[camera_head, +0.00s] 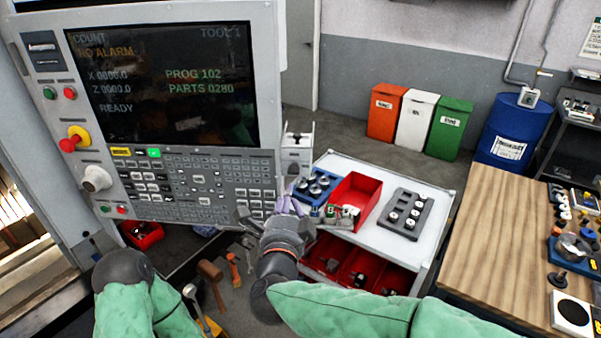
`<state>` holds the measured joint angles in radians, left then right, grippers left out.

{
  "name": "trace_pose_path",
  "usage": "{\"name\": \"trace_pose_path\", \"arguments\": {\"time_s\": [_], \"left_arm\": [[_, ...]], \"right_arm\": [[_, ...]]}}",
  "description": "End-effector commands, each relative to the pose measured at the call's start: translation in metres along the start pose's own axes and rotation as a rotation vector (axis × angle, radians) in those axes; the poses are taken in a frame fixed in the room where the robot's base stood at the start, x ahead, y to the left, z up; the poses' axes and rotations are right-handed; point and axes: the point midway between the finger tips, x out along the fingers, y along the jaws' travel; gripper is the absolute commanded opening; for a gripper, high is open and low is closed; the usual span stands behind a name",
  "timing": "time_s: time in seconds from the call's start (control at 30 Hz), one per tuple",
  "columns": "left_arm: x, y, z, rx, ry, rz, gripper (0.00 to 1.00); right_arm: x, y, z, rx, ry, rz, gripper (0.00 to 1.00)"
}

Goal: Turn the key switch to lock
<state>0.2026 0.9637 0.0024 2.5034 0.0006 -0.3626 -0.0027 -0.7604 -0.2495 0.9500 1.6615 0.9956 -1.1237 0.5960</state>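The machine's control panel (200,188) stands at the left, with a screen (160,85) reading "NO ALARM" and "READY". On its left strip are a red emergency stop button (69,143) on a yellow base and a pale round knob (96,179). I cannot make out for sure which fitting is the key switch. My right gripper (272,214) is in front of the panel's lower right corner, its fingers spread and nothing clearly between them.
A white cart (375,240) with a red bin (356,198), a blue tray (316,189) and a grey tray (420,226) stands close behind my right gripper. A wooden bench (490,235) is at the right. Tools, including a mallet (210,271), hang below the panel.

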Motion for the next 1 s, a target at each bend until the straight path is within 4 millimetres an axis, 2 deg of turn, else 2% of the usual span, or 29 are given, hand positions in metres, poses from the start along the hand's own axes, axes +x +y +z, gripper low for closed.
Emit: {"name": "trace_pose_path", "arguments": {"time_s": [0.5,0.7,1.0], "left_arm": [[-0.006,0.002,0.000,0.000,0.000,0.000,0.00],[-0.007,0.003,0.000,0.000,0.000,0.000,0.00],[-0.007,0.003,0.000,0.000,0.000,0.000,0.00]], "right_arm": [[0.083,0.002,-0.001,-0.005,0.002,0.002,0.39],[0.099,0.001,-0.001,-0.004,0.001,0.001,0.39],[0.102,0.002,-0.001,-0.005,-0.001,0.001,0.39]]}}
